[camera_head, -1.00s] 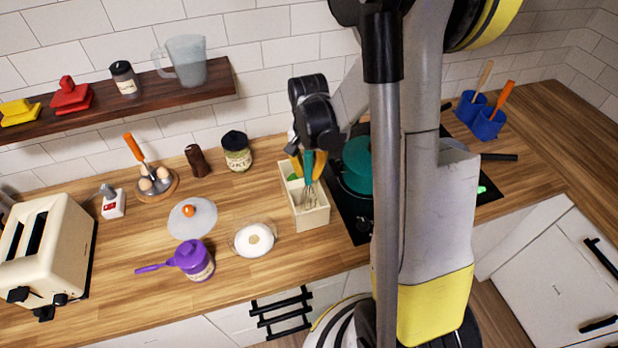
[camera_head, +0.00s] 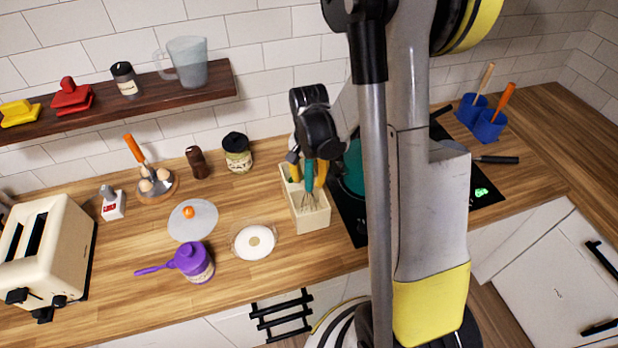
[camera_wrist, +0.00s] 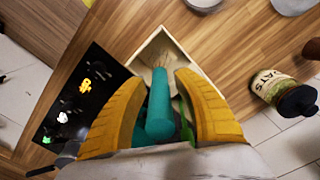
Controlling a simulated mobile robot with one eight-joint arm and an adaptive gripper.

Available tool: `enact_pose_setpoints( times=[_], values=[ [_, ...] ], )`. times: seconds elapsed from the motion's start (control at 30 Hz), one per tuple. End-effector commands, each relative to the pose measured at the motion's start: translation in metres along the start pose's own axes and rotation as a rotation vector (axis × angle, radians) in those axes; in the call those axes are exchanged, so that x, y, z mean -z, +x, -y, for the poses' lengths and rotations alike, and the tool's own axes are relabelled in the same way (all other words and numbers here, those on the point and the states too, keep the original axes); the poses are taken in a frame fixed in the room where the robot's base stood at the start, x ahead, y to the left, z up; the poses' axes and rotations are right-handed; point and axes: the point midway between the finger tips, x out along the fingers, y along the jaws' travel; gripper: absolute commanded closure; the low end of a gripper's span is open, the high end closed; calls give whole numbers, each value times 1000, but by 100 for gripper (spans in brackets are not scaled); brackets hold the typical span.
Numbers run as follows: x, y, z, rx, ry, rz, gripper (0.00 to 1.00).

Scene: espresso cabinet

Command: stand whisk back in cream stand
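The whisk has a teal handle (camera_head: 309,176) and wire loops that reach down into the cream stand (camera_head: 313,222). The stand is an open box on the counter, left of the black hob. The whisk is roughly upright; whether its wires touch the stand's floor is unclear. My gripper (camera_head: 308,174) is at the handle, with a yellow finger on either side. In the wrist view the teal handle (camera_wrist: 160,105) lies between the fingers, with narrow gaps beside it, so the gripper looks open around it. The stand's rim (camera_wrist: 140,60) surrounds the wires.
A teal pot (camera_head: 352,168) stands on the hob right of the stand. Left are a white dish (camera_head: 254,242), a purple pot (camera_head: 193,262), a glass lid (camera_head: 193,222) and a labelled jar (camera_head: 238,153). A wooden shelf (camera_head: 150,98) hangs on the wall above.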

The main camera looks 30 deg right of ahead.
Motion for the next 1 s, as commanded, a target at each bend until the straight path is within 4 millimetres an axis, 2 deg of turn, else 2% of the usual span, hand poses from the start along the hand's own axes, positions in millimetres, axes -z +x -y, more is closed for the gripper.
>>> enact_pose_setpoints(
  times=[0.17,0.4,0.53,0.7,0.77,0.87,1.0],
  values=[
    [0,-32,0,0,0,0,64],
    [0,-87,0,0,0,0,64],
    [0,-108,0,0,0,0,64],
    [-3,-123,0,4,-11,-6,64],
    [-8,-131,2,14,-38,-21,64],
    [-27,-150,6,46,-124,-72,64],
    [-68,-183,10,114,-316,-190,64]
  ],
)
